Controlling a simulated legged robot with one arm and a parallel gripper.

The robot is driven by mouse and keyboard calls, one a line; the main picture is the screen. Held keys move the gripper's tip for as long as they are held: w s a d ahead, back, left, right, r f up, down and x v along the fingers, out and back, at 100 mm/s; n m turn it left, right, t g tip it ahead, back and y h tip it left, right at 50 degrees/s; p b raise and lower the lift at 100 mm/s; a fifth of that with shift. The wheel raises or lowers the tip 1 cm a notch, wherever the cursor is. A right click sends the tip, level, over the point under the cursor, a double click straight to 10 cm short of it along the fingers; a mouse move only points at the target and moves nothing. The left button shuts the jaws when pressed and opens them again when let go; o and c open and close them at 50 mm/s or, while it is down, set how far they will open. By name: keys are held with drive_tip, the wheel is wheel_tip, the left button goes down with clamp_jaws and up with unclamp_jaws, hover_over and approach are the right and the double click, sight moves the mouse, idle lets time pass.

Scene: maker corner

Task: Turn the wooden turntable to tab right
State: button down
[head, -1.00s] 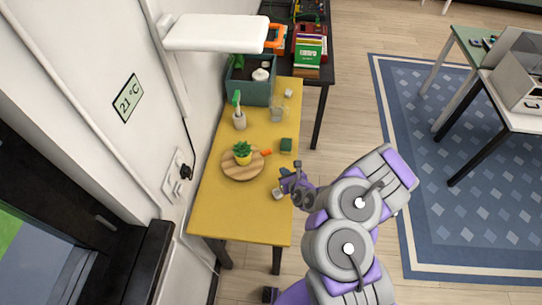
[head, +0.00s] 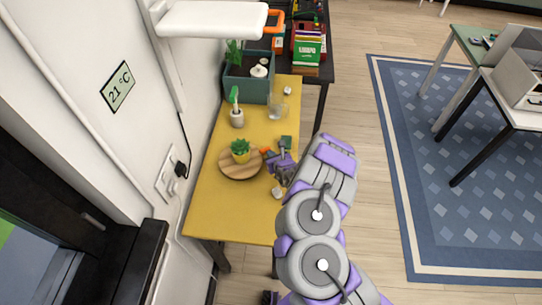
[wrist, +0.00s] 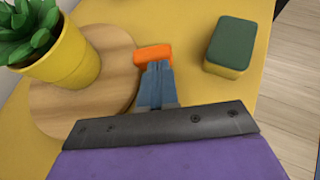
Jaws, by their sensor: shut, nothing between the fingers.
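The round wooden turntable (head: 232,171) lies on the yellow table, with a small green plant in a yellow pot (head: 241,156) standing on it. Its orange tab (head: 265,150) sticks out at the upper right of the disc; in the wrist view the tab (wrist: 153,54) shows just ahead of my fingertips. My gripper (head: 272,157) is shut and empty, right beside the tab and the disc's right edge. In the wrist view the fingers (wrist: 156,72) reach the tab's near edge; I cannot tell whether they touch it. The turntable (wrist: 103,94) is partly hidden by my gripper there.
A green and yellow sponge (wrist: 232,45) lies right of the tab. A white bottle with green top (head: 237,117), a clear glass (head: 276,107) and a teal planter box (head: 246,89) stand farther back. The table's front end (head: 225,217) is clear.

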drive_tip(key=shift+w+a, duration=0.15)
drive_tip(key=shift+a, duration=0.2)
drive_tip(key=shift+w+d+b, duration=0.15)
drive_tip(key=shift+d+b, duration=0.1)
drive_tip(key=shift+b, duration=0.1)
